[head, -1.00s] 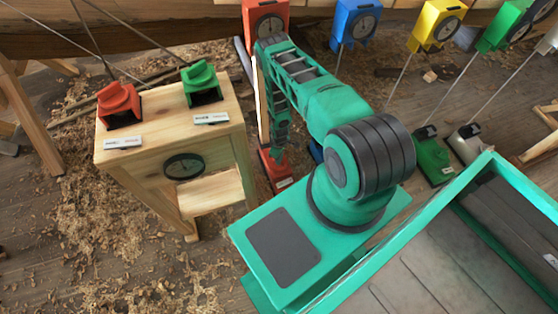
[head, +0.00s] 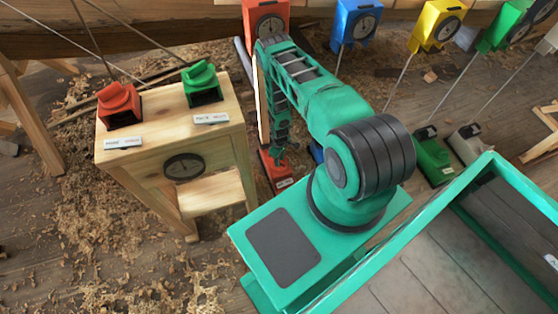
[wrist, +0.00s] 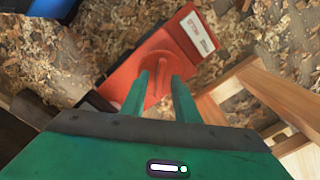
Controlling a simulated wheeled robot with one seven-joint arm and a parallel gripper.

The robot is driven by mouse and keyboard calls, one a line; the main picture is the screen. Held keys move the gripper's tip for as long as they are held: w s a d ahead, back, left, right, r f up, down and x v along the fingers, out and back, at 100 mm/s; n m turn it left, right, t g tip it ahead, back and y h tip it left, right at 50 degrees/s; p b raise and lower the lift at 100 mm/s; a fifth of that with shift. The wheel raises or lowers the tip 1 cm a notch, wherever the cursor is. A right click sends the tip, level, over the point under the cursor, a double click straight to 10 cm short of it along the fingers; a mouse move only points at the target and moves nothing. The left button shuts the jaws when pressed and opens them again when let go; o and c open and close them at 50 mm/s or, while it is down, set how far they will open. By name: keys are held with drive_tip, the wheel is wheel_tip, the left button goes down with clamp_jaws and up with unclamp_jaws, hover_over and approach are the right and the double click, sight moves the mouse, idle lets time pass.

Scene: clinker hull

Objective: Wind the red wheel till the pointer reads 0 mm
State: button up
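The red base (head: 275,170) of the wheel stands on the floor in the head view, partly hidden behind my gripper (head: 279,153). The red gauge (head: 267,20) with a round dark dial is up on the hull, partly covered by my arm; its pointer and scale are too small to read.
A wooden stand (head: 170,140) with a red block (head: 119,103), a green block (head: 202,84) and a dark dial is at left. Blue (head: 354,20), yellow (head: 437,22) and green gauges line the hull. A green floor base (head: 432,158) stands at right. Shavings cover the floor.

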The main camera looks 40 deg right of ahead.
wheel_tip(320, 180, up, 11)
drive_tip(key=shift+f, duration=0.2)
idle(0.3)
idle(0.5)
